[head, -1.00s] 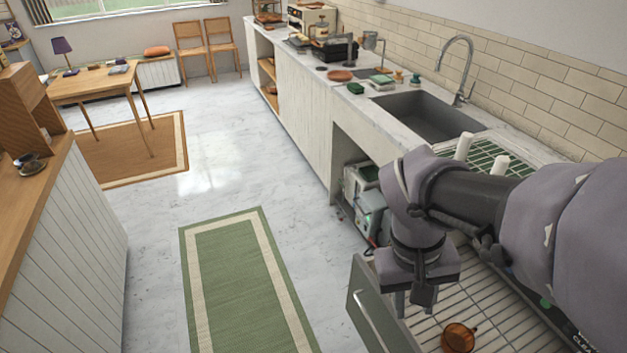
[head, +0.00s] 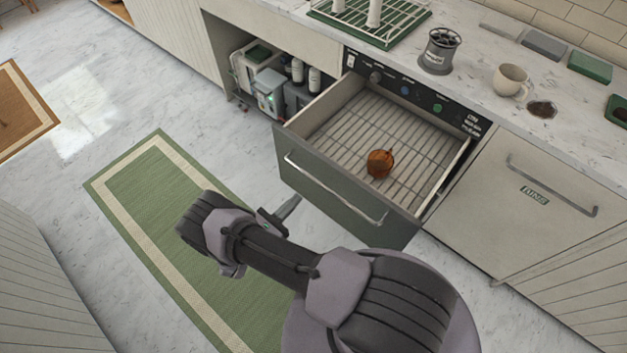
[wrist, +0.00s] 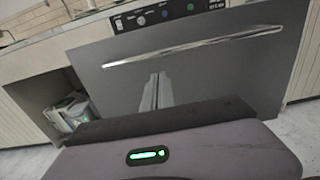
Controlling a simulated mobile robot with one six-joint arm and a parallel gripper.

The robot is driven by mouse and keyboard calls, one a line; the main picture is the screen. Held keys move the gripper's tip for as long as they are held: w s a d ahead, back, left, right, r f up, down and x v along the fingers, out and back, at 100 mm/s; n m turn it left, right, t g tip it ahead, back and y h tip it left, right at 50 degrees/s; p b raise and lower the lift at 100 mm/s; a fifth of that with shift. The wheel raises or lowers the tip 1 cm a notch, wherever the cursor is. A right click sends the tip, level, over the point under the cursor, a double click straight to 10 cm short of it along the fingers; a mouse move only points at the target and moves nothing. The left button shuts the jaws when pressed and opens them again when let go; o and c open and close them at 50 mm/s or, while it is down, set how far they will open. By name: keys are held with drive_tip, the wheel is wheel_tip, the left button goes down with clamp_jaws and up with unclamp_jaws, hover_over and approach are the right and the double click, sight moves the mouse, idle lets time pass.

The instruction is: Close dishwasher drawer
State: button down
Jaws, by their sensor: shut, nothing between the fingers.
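The dishwasher drawer (head: 335,197) is pulled out from under the counter, with a grey front and a long bar handle (head: 333,190). An amber cup (head: 380,163) sits on the wire rack (head: 340,140) inside it. My gripper (head: 290,208) is in front of the drawer's outer face, left of its middle, with its fingers pointing toward the front. In the wrist view the drawer front (wrist: 215,75) fills the middle, and my closed fingers (wrist: 157,90) show below the handle. The fingers are together and hold nothing. I cannot tell whether they touch the front.
A control panel (head: 420,98) runs above the drawer opening. The counter holds a drying rack (head: 345,28), a utensil holder (head: 438,52) and a cream mug (head: 511,82). A cabinet with a handle (head: 552,186) stands right of the drawer. The floor around the green rug (head: 150,190) is clear.

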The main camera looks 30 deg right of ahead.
sight(322, 174)
drive_tip(key=b+x, duration=0.1)
drive_tip(key=x, duration=0.8)
drive_tip(key=shift+d, duration=0.35)
drive_tip(key=shift+w+d, duration=0.2)
drive_tip(key=shift+d, duration=0.1)
